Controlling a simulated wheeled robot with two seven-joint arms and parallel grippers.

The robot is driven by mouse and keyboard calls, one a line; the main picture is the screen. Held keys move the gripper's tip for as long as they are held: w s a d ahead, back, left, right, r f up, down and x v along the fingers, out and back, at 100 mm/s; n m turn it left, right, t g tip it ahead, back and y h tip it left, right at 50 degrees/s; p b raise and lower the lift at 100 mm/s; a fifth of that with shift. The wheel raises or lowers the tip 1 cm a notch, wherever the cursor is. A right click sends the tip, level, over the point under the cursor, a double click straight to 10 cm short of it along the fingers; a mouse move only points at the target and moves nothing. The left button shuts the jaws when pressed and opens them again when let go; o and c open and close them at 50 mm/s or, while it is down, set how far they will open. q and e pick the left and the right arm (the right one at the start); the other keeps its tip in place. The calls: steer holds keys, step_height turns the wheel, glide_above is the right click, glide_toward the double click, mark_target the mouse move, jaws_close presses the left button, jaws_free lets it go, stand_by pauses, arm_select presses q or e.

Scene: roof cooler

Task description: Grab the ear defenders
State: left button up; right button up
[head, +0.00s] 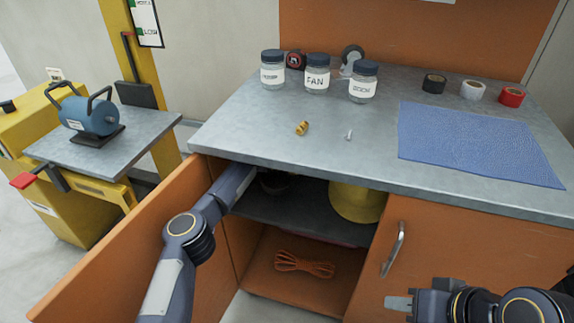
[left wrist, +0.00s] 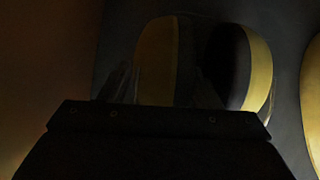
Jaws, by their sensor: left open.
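The ear defenders (left wrist: 203,62) show in the left wrist view as rounded yellow and black cups, dim in the cabinet's shadow. My left gripper (left wrist: 160,103) is open, close in front of them, its dark body across the bottom of that view. The fingers are hard to make out, and I cannot tell whether they touch the cups. In the head view my left arm reaches under the worktop into the open cabinet, where its gripper is hidden in shadow. My right gripper (head: 398,303) is outside, in front of the cabinet at lower right; its jaw opening is unclear.
A yellow hard hat (head: 357,201) stands to the right on the same shelf (head: 305,207). The open cabinet door (head: 125,245) is left of my arm. The worktop (head: 240,130) is overhead. An orange cord (head: 304,265) lies on the cabinet floor.

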arm_select(q)
steer(key=shift+w+d+f, duration=0.1)
steer(key=shift+w+f, duration=0.15)
steer(key=shift+f, duration=0.1)
steer(key=shift+s+r, duration=0.1)
steer(key=shift+r, duration=0.1)
steer(key=c, duration=0.9)
steer(key=shift+r, duration=0.15)
